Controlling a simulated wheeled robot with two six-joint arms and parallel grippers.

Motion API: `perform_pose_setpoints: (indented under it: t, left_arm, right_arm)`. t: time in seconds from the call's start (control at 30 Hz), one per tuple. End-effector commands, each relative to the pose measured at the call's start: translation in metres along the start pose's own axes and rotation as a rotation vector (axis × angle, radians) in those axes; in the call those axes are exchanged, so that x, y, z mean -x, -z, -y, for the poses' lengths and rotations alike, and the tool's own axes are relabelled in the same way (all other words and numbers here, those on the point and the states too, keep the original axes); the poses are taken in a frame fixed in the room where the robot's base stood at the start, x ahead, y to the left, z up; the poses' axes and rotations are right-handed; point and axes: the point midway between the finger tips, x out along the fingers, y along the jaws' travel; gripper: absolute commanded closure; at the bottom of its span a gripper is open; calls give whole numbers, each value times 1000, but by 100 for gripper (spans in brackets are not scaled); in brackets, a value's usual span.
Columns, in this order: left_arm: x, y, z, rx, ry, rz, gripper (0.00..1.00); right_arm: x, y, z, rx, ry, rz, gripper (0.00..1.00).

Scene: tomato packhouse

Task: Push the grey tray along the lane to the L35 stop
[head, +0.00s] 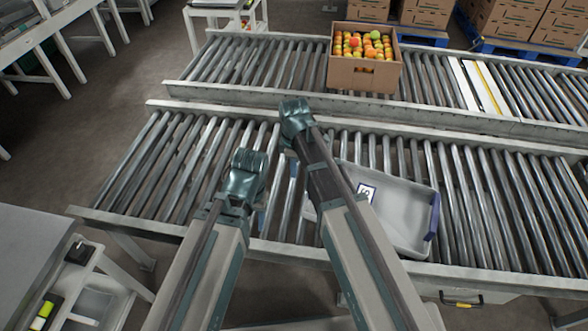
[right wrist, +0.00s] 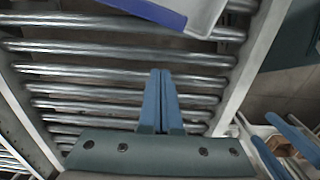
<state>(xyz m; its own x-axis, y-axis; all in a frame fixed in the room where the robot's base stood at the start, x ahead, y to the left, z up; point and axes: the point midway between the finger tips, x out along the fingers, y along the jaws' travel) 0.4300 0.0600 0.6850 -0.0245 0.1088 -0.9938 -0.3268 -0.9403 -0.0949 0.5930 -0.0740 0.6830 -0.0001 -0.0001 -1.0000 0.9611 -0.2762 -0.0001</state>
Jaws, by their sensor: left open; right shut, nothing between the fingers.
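The grey tray (head: 408,215) sits on the near roller lane, right of my grippers, with a blue edge at its right end. My right arm hides part of it. A white label with dark marks (head: 366,193) shows at the tray; I cannot read it surely. In the right wrist view the tray's grey and blue corner (right wrist: 200,14) is beyond the fingertips, with rollers between. My right gripper (right wrist: 161,74) is shut and empty above the rollers. My left gripper (head: 262,218) is open, left of the tray, its fingers mostly hidden. I cannot identify the L35 stop.
The near roller lane (head: 150,170) has metal side rails and bare rollers on both sides of the tray. A second roller lane behind carries a cardboard box (head: 362,74) of tomatoes. A bench (head: 40,240) stands at the left front. Stacked cartons (head: 520,22) stand at the back right.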

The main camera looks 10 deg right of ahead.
Motion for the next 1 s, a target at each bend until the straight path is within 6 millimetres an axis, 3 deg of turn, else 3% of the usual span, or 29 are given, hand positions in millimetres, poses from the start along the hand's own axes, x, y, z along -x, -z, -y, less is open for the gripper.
perform_pose_setpoints:
  t: [0.03, 0.3, 0.53, 1.0]
  left_arm:
    - [-15, 1, -1, 0, 0, 0, 45]
    - [-52, 3, -5, 0, 0, 0, 45]
    - [-44, 3, -4, 0, 0, 0, 45]
    - [-44, 3, -4, 0, 0, 0, 45]
  right_arm:
    - [-15, 0, 0, 0, 0, 0, 100]
    - [-52, 0, 0, 0, 0, 0, 100]
    - [-44, -36, 1, -3, 0, 0, 100]
    - [-44, -46, 0, -2, 0, 0, 100]
